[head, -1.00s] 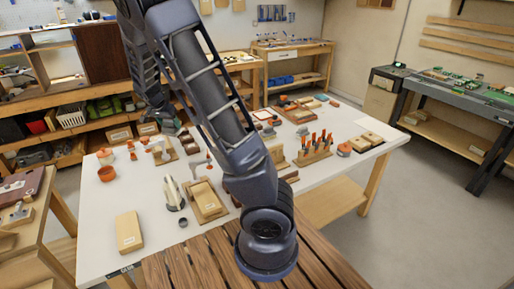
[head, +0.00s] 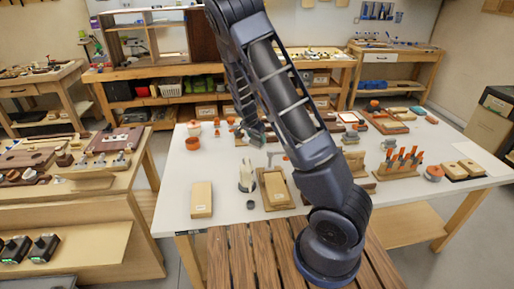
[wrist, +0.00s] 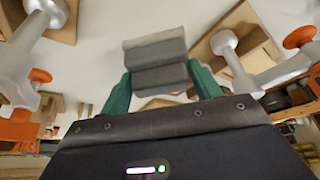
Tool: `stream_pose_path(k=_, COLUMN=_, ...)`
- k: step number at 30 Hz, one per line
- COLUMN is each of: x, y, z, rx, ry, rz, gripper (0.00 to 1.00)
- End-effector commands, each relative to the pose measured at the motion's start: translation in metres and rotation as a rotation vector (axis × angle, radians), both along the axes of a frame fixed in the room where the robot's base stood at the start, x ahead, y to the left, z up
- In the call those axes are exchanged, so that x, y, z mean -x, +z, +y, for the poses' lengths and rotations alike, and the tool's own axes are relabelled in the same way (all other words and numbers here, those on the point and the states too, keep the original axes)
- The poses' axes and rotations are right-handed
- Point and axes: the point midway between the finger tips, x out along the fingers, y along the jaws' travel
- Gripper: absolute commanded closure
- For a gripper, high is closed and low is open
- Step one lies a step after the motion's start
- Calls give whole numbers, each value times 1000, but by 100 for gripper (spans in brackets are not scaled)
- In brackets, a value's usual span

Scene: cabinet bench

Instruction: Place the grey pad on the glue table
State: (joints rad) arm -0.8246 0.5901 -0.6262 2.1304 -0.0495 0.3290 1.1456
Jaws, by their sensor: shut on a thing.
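In the wrist view the grey pad (wrist: 156,62) is held between the two green fingers of my gripper (wrist: 161,84), which is shut on it. The pad looks like a ridged grey block, off any surface as far as I can see. In the head view my gripper (head: 256,134) hangs over the far half of a white-topped table (head: 222,225), partly behind my own arm. The pad is too small or hidden to make out there. I cannot read any label that marks the glue table.
The white table carries a tan block (head: 201,199), a wooden tray (head: 275,188), a white upright object (head: 246,177), orange cups (head: 194,143) and an orange-handled tool rack (head: 399,162). A slatted wooden surface (head: 240,255) lies in front. Another bench (head: 80,200) stands left.

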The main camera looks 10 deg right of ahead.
Motion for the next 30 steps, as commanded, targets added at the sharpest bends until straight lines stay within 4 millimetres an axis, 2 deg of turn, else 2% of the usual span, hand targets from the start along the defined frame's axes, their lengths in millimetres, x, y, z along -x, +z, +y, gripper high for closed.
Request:
stream_pose_path(k=3, x=0, y=-15, z=-1, rx=0, ry=-1, rz=0, gripper=61)
stream_pose_path(k=11, x=0, y=-31, z=0, rx=1, ry=0, rz=1, gripper=61)
stream_pose_path(k=18, x=0, y=-58, z=-1, rx=0, ry=-1, rz=0, gripper=61)
stream_pose_path(k=29, x=0, y=-62, z=0, rx=0, ry=0, rz=0, gripper=61)
stream_pose_path(k=30, x=0, y=-62, z=0, rx=1, ry=0, rz=-1, gripper=35)
